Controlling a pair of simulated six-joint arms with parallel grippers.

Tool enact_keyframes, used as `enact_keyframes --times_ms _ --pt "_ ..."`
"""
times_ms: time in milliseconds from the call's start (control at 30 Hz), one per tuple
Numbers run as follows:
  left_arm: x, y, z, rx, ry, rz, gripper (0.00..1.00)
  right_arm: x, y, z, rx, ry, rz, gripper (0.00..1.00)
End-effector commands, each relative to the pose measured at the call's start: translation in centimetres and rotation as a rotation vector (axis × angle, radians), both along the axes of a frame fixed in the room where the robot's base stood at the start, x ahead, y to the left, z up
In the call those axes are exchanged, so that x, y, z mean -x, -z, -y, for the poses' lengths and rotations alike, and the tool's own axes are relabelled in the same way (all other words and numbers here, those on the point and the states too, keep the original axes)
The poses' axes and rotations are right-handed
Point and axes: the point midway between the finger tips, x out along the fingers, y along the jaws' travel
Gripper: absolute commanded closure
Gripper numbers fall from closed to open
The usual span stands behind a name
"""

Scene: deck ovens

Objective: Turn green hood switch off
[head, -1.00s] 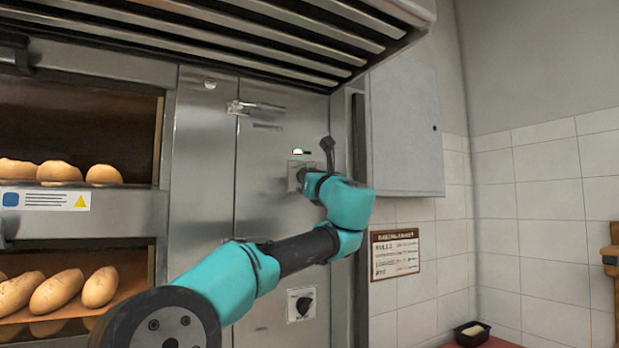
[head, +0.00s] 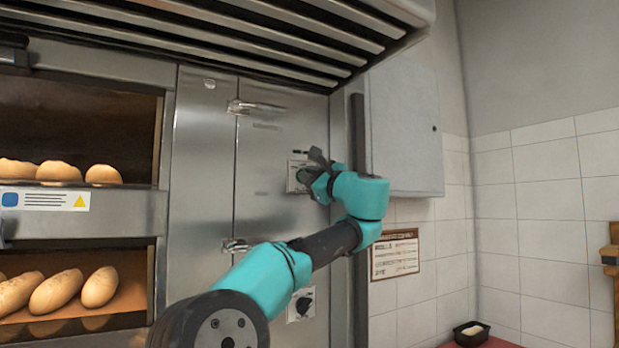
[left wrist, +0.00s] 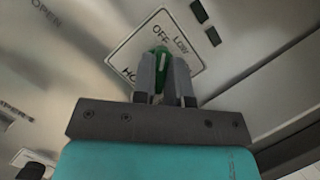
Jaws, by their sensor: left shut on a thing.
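The green hood switch (left wrist: 160,57) is a knob on a white plate (left wrist: 128,47) marked OFF, LOW and a partly hidden word. My left gripper (left wrist: 164,72) is shut on the knob, with a finger on each side. A pale mark on the knob points roughly towards OFF. In the head view, my left gripper (head: 312,176) is against the plate (head: 293,172) on the steel panel and hides the knob. My right gripper is not in view.
A second plate with a black knob (head: 303,304) sits lower on the panel, partly behind my left arm. The slatted hood (head: 250,40) hangs above. A grey wall box (head: 405,130) stands close on the right. Ovens with bread (head: 60,292) are on the left.

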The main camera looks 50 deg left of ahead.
Motion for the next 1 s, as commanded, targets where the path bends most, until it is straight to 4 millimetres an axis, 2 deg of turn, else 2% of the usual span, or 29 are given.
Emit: enact_keyframes --times_ms 233,667,700,933,1000 --pt "-0.01 -0.07 0.00 0.017 0.000 0.076 1.00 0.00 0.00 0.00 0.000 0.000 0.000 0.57" --pt "0.05 -0.09 -0.01 0.020 0.001 0.088 1.00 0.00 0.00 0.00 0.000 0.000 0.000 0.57" --pt "0.05 -0.10 -0.01 0.020 0.001 0.088 0.82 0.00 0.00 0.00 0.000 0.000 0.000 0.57" --pt "0.03 -0.06 -0.01 0.021 0.001 0.086 0.61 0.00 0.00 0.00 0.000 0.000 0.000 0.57" --pt "0.02 -0.05 0.00 0.021 0.001 0.086 0.61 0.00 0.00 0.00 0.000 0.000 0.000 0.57"
